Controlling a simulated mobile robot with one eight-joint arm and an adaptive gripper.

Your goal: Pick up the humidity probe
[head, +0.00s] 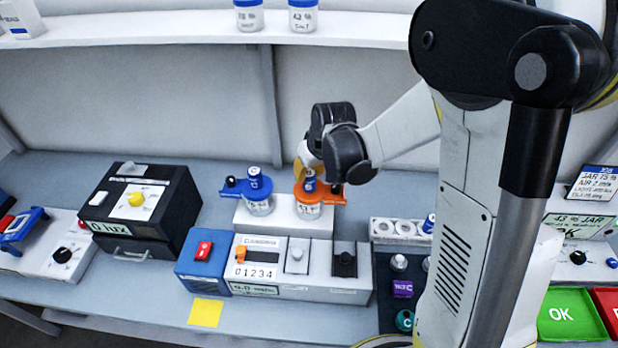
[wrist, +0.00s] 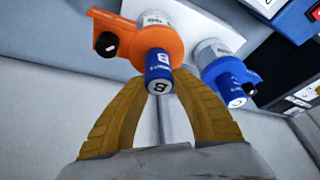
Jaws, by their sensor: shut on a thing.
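A blue probe marked B (wrist: 158,68) stands in the orange holder (wrist: 115,28) on top of a white jar. My gripper (wrist: 163,84) has its two yellow fingers closed on the sides of this probe's end. In the head view the probe (head: 309,184) shows below my gripper (head: 306,172), with its lower part inside the orange holder (head: 331,196). A similar blue probe (head: 253,176) stands in a blue holder (head: 234,187) just to the left; it also shows in the wrist view (wrist: 229,88). I cannot read which one is named humidity.
Both jars stand on a white block (head: 285,222) behind a counter box (head: 262,270) and a blue box with a red switch (head: 202,258). A black lux box (head: 140,215) is at left. A white rack (head: 396,231) is to the right. A shelf (head: 180,27) runs above.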

